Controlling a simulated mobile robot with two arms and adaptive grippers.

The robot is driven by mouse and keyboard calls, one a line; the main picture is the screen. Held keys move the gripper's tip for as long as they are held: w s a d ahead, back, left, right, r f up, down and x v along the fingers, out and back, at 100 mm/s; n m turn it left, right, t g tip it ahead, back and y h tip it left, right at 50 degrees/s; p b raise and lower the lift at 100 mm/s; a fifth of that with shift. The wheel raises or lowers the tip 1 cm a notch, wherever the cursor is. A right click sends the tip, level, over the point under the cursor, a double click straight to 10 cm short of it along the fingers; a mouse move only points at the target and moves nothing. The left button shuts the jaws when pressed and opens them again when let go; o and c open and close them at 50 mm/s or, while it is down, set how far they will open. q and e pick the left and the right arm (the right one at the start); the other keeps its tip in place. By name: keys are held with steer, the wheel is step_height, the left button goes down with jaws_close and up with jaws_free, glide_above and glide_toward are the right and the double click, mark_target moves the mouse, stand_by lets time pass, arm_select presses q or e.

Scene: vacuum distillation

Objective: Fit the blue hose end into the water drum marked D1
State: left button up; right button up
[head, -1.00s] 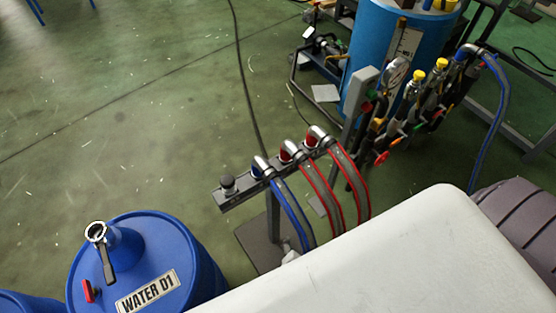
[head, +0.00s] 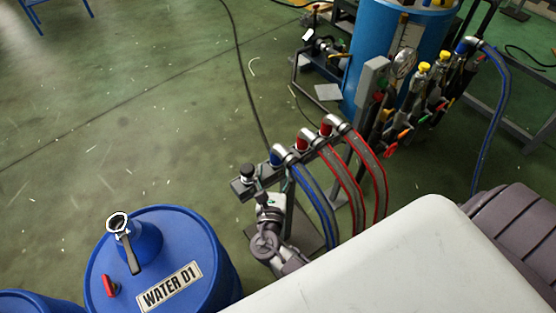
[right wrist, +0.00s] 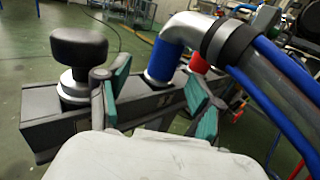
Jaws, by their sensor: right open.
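The blue hose end (head: 281,156), a silver elbow with a blue collar and a blue-striped grey hose, sits on the grey rack rail. My right gripper (head: 273,189) is open beside the rail, just short of this hose end. In the right wrist view, its teal-padded fingers (right wrist: 160,88) are spread, with the blue collar (right wrist: 162,62) beyond and roughly between their tips. I cannot tell if they touch it. The blue drum labelled WATER D1 (head: 212,262) stands at lower left, with an open silver-ringed neck (head: 117,222) and a black lever. My left gripper is not in view.
Two red hose ends (head: 304,139) (head: 328,124) sit on the rail right of the blue one. A black knob (head: 247,174) stands at its left end. A blue tank (head: 385,60) and valve manifold stand behind.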

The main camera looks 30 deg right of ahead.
mark_target(276, 161)
steer(key=shift+d+x, duration=0.2)
steer(key=shift+x, duration=2.5)
steer(key=shift+s+r, duration=0.1)
steer(key=shift+r, duration=0.1)
jaws_close()
